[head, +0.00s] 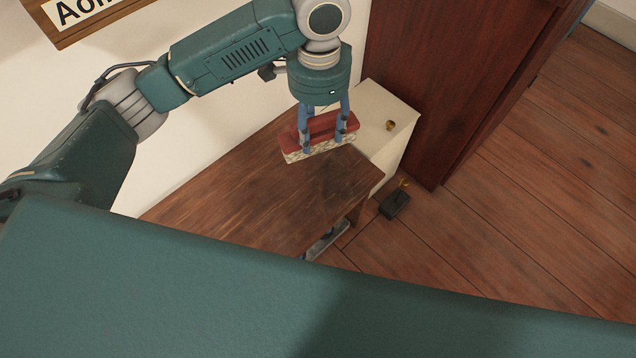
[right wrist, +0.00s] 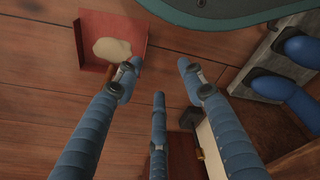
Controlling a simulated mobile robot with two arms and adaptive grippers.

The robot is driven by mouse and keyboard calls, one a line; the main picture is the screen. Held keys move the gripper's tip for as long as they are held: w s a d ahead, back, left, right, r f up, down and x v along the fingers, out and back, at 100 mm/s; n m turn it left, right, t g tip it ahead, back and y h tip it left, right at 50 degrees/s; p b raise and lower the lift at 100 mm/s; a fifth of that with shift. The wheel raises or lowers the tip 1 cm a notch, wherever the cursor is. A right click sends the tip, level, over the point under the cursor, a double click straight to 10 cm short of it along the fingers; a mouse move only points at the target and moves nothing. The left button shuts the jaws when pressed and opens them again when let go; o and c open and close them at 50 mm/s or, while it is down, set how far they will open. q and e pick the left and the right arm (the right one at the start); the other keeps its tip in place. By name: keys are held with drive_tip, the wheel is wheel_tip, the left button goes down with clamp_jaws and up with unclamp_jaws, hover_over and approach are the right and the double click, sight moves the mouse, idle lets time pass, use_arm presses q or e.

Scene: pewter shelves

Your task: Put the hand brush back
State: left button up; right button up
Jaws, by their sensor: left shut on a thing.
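The hand brush (head: 318,143), with a red body and pale bristles, is in the head view, over the right end of a brown wooden top (head: 220,200). My left gripper (head: 326,138) is shut on it, its blue fingers reaching down on both sides from above. The bristles face down; I cannot tell whether they touch the wood. My right gripper (right wrist: 158,72) shows in the right wrist view, with its blue fingers spread apart and nothing between them. A red dustpan (right wrist: 139,38) with a pale heap (right wrist: 112,49) lies on the floor beyond these fingers.
A white cabinet (head: 400,148) with a brass knob (head: 390,125) adjoins the wooden top. A dark reddish door or panel (head: 440,80) rises behind it. A small black object (head: 395,206) sits on the floor. Blue items (right wrist: 300,50) on grey show at the right wrist view's right edge. The plank floor at right is clear.

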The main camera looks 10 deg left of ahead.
sight(317, 151)
use_arm(q)
wheel_tip(317, 151, down, 8)
drive_tip(key=shift+a+r+b, duration=0.15)
drive_tip(key=shift+r+b, duration=0.05)
drive_tip(key=shift+b, duration=0.75)
wheel_tip(317, 151, down, 12)
drive_tip(key=b, duration=0.3)
drive_tip(key=shift+f, duration=0.3)
use_arm(e)
drive_tip(key=w+r, duration=0.2)
drive_tip(key=r, duration=0.6)
drive_tip(key=w+r+t, duration=0.1)
drive_tip(key=w+r, duration=0.2)
drive_tip(key=r, duration=0.4)
drive_tip(key=shift+a+r, duration=0.25)
drive_tip(key=shift+r, duration=0.1)
use_arm(q)
drive_tip(key=shift+f, duration=0.1)
drive_tip(key=o, duration=1)
use_arm(e)
drive_tip(key=shift+f, duration=0.2)
